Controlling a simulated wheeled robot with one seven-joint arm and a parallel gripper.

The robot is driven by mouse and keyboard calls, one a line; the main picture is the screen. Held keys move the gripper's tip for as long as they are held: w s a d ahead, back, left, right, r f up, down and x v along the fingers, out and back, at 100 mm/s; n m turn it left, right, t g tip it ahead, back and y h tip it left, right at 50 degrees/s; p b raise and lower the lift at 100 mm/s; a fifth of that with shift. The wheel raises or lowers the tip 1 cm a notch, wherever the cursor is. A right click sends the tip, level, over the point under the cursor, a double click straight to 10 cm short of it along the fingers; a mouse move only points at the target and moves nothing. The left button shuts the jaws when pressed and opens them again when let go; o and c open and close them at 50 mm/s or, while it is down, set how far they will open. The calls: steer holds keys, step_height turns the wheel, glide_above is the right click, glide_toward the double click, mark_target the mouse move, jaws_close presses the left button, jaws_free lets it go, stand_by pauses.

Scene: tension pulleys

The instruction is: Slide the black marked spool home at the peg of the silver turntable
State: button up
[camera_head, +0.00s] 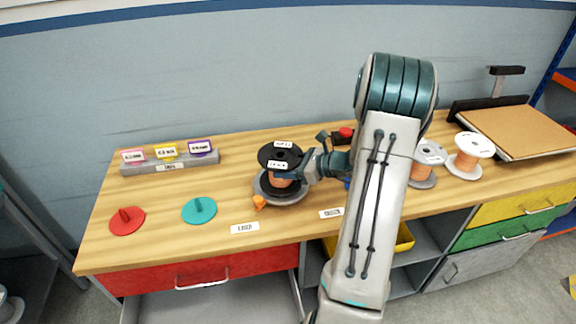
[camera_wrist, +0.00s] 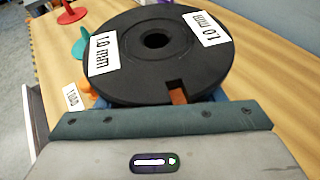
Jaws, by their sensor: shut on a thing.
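The black marked spool (camera_head: 279,155) has black flanges with white labels and a copper-coloured winding. In the wrist view the spool (camera_wrist: 190,60) fills the upper middle, with "1.0 mm" labels and a central hole. My gripper (camera_head: 300,171) is shut on it from the right side. The silver turntable (camera_head: 265,192) is a grey disc on the bench beneath the spool. Its peg is hidden by the spool. I cannot tell whether the spool rests on the disc or is held just above it.
A red disc (camera_head: 127,221) and a teal disc (camera_head: 199,210) with upright handles lie left. A small orange part (camera_head: 259,202) sits by the turntable. A grey tag holder (camera_head: 170,163) stands behind. White-flanged spools (camera_head: 474,146) and a wooden board (camera_head: 520,130) are right.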

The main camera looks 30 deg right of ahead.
stand_by(0.4)
steer(key=o, duration=1.5)
steer(key=shift+f, duration=0.1)
steer(key=shift+s, duration=0.1)
steer(key=v, duration=1.3)
steer(key=shift+s+d+r+b, duration=0.2)
steer(key=shift+d+r+b, duration=0.05)
steer(key=shift+b, duration=0.05)
